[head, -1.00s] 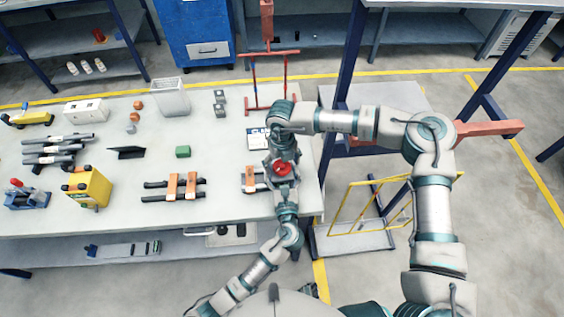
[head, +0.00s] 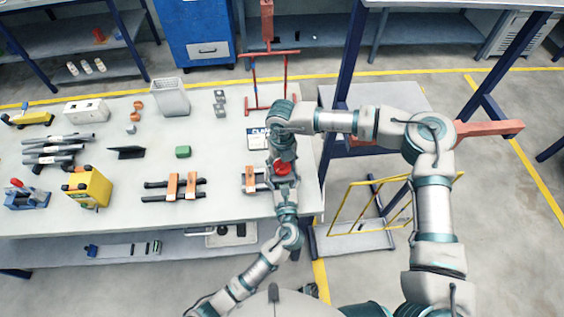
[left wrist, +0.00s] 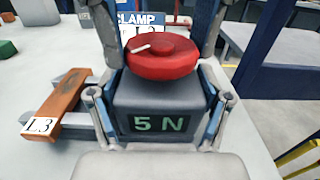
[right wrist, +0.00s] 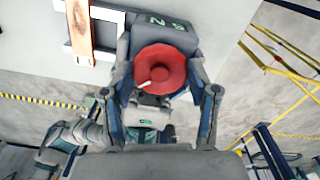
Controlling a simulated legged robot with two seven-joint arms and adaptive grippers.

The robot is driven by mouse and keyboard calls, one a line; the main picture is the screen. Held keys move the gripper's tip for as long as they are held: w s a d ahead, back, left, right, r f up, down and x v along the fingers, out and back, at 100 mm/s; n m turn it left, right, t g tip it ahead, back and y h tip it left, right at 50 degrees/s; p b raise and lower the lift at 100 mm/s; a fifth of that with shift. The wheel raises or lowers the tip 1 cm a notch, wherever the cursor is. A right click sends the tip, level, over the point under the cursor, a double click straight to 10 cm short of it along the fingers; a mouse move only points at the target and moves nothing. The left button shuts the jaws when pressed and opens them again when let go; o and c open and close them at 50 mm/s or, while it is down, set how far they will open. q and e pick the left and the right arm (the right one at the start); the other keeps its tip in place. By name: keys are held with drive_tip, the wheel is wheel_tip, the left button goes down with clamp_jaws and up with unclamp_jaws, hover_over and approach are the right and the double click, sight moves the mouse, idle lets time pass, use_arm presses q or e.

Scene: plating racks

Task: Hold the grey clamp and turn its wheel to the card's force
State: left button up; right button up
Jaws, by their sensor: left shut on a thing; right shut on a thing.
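The grey clamp (left wrist: 160,97) stands upright at the table's right end, its front reading "5 N". A red wheel (left wrist: 162,57) with a white pointer mark sits on its top; the wheel also shows in the right wrist view (right wrist: 160,70). My left gripper (head: 286,190) is shut on the clamp's body, one finger on each side. My right gripper (head: 281,152) comes from above and is shut on the wheel, fingers on opposite sides. The card (head: 258,139) lies behind the clamp; "CLAMP" shows, but its force line is mostly hidden.
An orange-brown rack (left wrist: 58,100) labelled L3 is close left of the clamp. Another rack (head: 174,186) and a yellow container (head: 88,187) are further left. A red stand (head: 271,107) is behind. The table (head: 225,160) ends just right of the clamp.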

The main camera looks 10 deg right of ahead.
drive_tip(key=shift+d+m, duration=0.2)
drive_tip(key=shift+m, duration=0.2)
drive_tip(key=m, duration=0.4)
drive_tip(key=shift+f+m, duration=0.1)
drive_tip(key=shift+m, duration=0.2)
drive_tip(key=shift+w+m, duration=0.1)
drive_tip(key=shift+m, duration=1.8)
drive_tip(key=o, duration=1.2)
drive_tip(key=shift+c, duration=0.2)
drive_tip(key=shift+a, duration=0.1)
